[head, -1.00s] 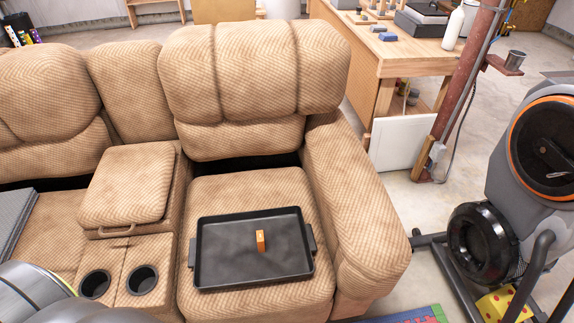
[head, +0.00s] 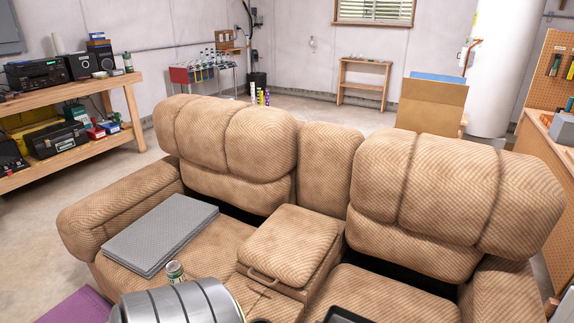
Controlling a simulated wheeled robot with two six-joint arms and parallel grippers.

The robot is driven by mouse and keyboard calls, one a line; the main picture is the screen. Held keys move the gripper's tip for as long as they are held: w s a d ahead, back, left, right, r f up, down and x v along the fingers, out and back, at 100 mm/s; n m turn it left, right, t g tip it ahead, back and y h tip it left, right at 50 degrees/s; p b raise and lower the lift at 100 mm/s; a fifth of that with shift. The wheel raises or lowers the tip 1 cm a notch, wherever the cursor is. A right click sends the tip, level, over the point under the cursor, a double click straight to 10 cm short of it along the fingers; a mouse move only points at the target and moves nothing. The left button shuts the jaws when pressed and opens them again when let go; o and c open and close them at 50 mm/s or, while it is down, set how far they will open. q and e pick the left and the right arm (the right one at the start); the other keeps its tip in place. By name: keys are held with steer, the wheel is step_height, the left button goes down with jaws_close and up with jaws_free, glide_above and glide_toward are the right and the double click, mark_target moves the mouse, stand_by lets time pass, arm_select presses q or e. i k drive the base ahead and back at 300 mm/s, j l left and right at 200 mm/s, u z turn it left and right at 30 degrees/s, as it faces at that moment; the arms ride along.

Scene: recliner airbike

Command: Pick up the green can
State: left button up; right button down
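A small green can (head: 176,271) with a pale metal top stands upright on the left seat of the tan recliner sofa (head: 225,255), in front of a grey textured pad (head: 160,232). Its lower part is hidden behind a grey ribbed cylinder, which is part of my arm, at the bottom of the head view. Neither gripper shows in the head view.
The sofa's centre console (head: 290,245) stands right of the can. A dark tray (head: 345,316) edges in at the bottom. A wooden workbench (head: 80,90) with electronics and a toolbox stands back left. Open floor (head: 95,180) lies left of the sofa.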

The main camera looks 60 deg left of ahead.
mark_target(175, 274)
steer(key=u, duration=2.85)
